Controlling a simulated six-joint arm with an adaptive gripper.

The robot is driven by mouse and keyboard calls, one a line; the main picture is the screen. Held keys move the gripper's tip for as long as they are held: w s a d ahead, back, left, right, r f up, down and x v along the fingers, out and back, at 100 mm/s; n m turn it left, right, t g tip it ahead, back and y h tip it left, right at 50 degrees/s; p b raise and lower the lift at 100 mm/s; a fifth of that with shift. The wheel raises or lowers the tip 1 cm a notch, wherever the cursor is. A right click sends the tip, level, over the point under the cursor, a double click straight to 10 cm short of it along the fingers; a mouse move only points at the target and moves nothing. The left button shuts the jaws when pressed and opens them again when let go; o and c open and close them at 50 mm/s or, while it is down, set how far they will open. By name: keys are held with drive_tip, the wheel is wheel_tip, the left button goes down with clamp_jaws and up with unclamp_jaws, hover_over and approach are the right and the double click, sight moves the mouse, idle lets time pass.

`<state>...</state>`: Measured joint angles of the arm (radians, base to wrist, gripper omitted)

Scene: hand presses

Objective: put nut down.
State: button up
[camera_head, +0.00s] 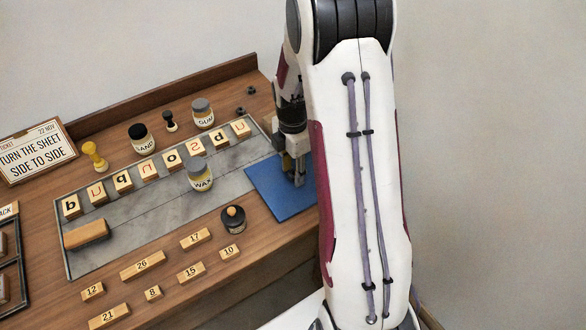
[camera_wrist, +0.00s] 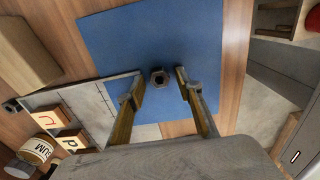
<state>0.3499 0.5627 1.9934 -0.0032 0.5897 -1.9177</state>
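The nut (camera_wrist: 159,77) is a dark hexagonal piece with a round hole. In the wrist view it lies over the blue mat (camera_wrist: 150,35), close to a corner of the grey plate. My gripper (camera_wrist: 160,84) has its two fingers spread on either side of the nut, with a visible gap on each side. In the head view my gripper (camera_head: 299,178) points down at the blue mat (camera_head: 268,195), near its right part. The nut is hidden there behind my gripper and arm.
The grey plate (camera_head: 150,222) holds a row of letter blocks, a wax jar (camera_head: 200,174) and a wooden block (camera_head: 86,235). Two small dark nuts (camera_head: 239,110) lie behind it. Numbered blocks (camera_head: 142,266) lie in front.

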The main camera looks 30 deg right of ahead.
sight(292, 175)
drive_tip(key=shift+r, duration=0.2)
wheel_tip(292, 175, up, 12)
idle(0.9)
idle(0.5)
drive_tip(key=s+a+r+m+t, duration=0.2)
drive_tip(key=s+a+r+m, duration=0.65)
drive_tip(key=r, duration=0.25)
drive_tip(key=s+a+r+m+t, duration=0.3)
drive_tip(key=s+a+m, duration=0.4)
drive_tip(key=s, duration=0.5)
drive_tip(key=shift+s+a+r+m+t, duration=0.15)
drive_tip(key=shift+r+m+t, duration=0.15)
drive_tip(key=shift+m, duration=0.95)
